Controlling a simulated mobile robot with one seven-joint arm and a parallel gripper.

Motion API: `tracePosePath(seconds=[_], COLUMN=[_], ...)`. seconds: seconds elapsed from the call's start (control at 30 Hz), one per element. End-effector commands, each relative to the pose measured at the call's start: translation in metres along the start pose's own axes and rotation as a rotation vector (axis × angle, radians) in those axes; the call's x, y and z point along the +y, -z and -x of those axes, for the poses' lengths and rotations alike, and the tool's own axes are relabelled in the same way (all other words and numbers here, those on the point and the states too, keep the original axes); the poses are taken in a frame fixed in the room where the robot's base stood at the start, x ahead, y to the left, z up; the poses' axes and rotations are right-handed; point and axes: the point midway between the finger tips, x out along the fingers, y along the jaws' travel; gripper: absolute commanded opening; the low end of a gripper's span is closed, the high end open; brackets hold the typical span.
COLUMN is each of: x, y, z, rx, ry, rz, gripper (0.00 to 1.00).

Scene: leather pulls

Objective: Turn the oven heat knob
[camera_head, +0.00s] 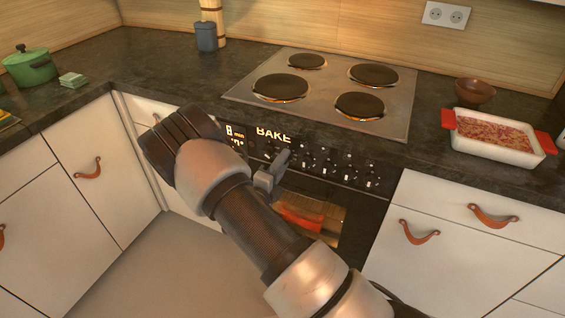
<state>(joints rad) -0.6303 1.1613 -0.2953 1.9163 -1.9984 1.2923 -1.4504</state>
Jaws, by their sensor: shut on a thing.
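The black oven control panel (338,168) carries a row of small knobs (325,174) with light markings. Its lit display (273,135) reads "BAKE", with smaller digits to the left. My gripper (283,159) is at the left part of this row, below the word "BAKE". It is shut on a knob there, which the fingers mostly hide. I cannot make out that knob's angle or label. My forearm and wrist cover the left side of the oven front.
The oven window (322,211) glows below the panel, with a red-handled dish inside. The cooktop (322,88) is above. A white baking dish (490,150) with red handles stands on the right counter. Drawers with leather pulls (420,232) flank the oven.

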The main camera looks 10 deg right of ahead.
Motion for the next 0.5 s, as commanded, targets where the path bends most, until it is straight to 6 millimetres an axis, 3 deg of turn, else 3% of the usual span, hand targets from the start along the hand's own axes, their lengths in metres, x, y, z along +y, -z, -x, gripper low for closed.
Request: tracePosePath(seconds=[0.5], x=[-0.0002], y=[0.0001], z=[0.0007], rx=[0.0], ry=[-0.001], rz=[-0.436], gripper=[0.07])
